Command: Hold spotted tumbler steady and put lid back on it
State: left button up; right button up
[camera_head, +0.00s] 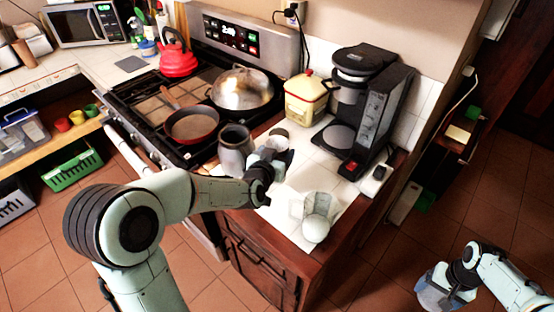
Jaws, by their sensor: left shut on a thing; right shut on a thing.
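My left gripper (277,162) is over the counter right of the stove, at a small pale cup-like thing (278,138) that its fingers partly hide. It looks shut on this thing. A grey open-topped jar (235,150) stands just left of it. A white, faceted vessel with a round end (317,215) is on the counter nearer the front edge. My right gripper (455,280) is low at the bottom right, in front of the tiled floor, shut on a bluish-grey thing (432,291). Spots are too small to make out, so I cannot tell which thing is the tumbler or lid.
A black coffee maker (365,110) and a cream canister (305,98) stand at the back of the counter. The stove holds a red pan (192,123), a lidded pan (241,90) and a red kettle (178,55).

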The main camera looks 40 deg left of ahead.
jog(key=shift+t, duration=0.3)
jog(key=w+r+p, duration=0.1)
jog(key=r, duration=0.1)
jog(key=w+r+p, duration=0.1)
jog(key=r, duration=0.1)
jog(key=w+r+p, duration=0.1)
jog(key=r, duration=0.1)
jog(key=shift+w, duration=0.3)
jog(key=shift+f, duration=0.1)
jog(key=shift+s, duration=0.2)
pick_arm(q)
notch_tip(320, 180, up, 12)
jog(key=shift+r, duration=0.2)
pick_arm(e)
jog(key=shift+w, duration=0.1)
pick_arm(q)
jog(key=o, duration=0.9)
jog(key=shift+c, duration=0.2)
jog(key=c, duration=0.9)
